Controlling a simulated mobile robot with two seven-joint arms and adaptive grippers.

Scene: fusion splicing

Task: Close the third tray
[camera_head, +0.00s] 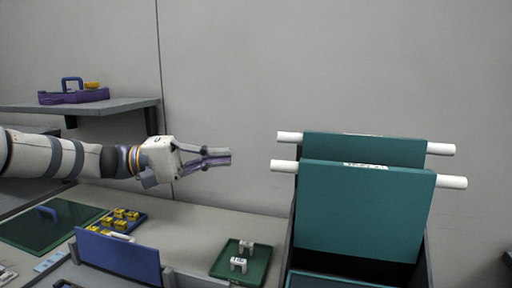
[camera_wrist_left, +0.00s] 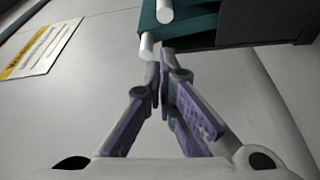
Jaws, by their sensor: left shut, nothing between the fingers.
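Two teal trays stand tilted up in a dark housing at the right of the head view. The front tray (camera_head: 365,215) is raised, with a white rod (camera_head: 452,182) sticking out at each side. The rear tray (camera_head: 365,150) stands behind it, also with white rod ends. Another teal panel (camera_head: 325,280) lies low in the housing. I cannot tell which is the third tray. My left gripper (camera_head: 230,157) is shut and empty, left of the rod ends and apart from them in the head view. In the left wrist view its fingertips (camera_wrist_left: 163,62) appear close to a white rod end (camera_wrist_left: 147,45). My right gripper is not in view.
A small green tray (camera_head: 228,262) with white pieces sits left of the housing. A blue upright panel (camera_head: 118,257) and a blue tray with yellow blocks (camera_head: 120,215) are further left. A shelf (camera_head: 130,103) holds a purple box (camera_head: 75,96). The wall is behind.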

